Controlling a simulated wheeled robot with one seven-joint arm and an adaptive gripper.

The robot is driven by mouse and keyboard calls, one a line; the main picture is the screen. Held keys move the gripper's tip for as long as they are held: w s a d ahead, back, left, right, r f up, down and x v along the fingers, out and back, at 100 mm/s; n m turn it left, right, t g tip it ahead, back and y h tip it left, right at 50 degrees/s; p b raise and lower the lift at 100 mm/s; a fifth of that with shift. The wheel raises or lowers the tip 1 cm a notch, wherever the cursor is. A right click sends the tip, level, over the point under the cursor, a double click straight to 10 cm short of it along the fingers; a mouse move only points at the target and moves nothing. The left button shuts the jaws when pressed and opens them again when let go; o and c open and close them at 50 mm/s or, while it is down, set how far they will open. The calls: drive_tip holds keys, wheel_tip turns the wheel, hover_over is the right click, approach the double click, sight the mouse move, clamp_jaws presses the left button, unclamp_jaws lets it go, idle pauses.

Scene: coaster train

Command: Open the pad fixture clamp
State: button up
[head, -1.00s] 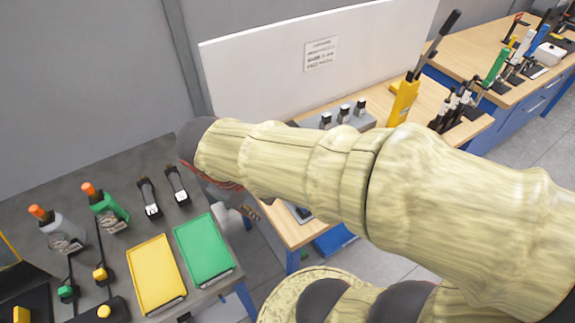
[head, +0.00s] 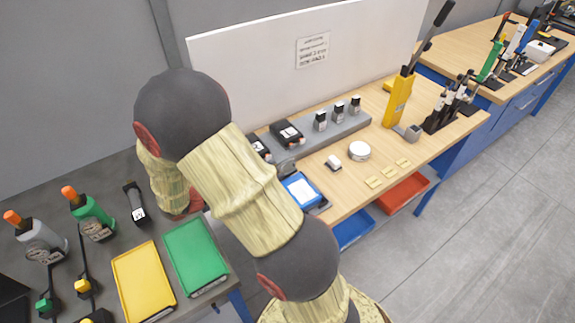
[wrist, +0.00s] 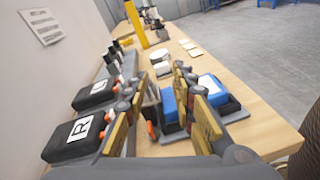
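The pad fixture is on the wooden bench, with a blue body and a white pad (head: 301,190) on a dark base, partly hidden by my arm. In the wrist view the blue fixture (wrist: 170,105) is at the right, partly behind my right finger. A small dark and orange part (wrist: 152,128), perhaps the clamp, shows between the fingers at its left side; its state is unclear. My gripper (wrist: 160,76) is open, with its fingers spread above and beside the fixture. Nothing is clearly held, and contact cannot be told.
Two black cases (wrist: 75,138) stand left of my gripper, near the white back panel (head: 260,65). A white round puck (head: 359,150), yellow pads (head: 388,174) and a yellow lever stand (head: 398,100) are farther right. Green (head: 196,255) and yellow trays (head: 144,280) lie on the grey bench.

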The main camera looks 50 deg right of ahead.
sight(288, 161)
drive_tip(key=shift+w+d+f+n+t+h, duration=0.15)
drive_tip(key=shift+w+d+f+n+h, duration=0.1)
drive_tip(key=shift+w+f+n+h, duration=0.3)
drive_tip(key=shift+w+d+f+n+t+h, duration=0.2)
drive_tip(key=shift+w+f+n+h, duration=0.2)
drive_tip(key=shift+w+f, duration=0.25)
drive_tip(key=b+x, duration=0.2)
drive_tip(key=x, duration=0.5)
drive_tip(key=shift+d, duration=0.35)
drive_tip(key=shift+c, duration=1.2)
drive_tip(key=shift+s+r, duration=0.1)
drive_tip(key=c, duration=0.4)
clamp_jaws()
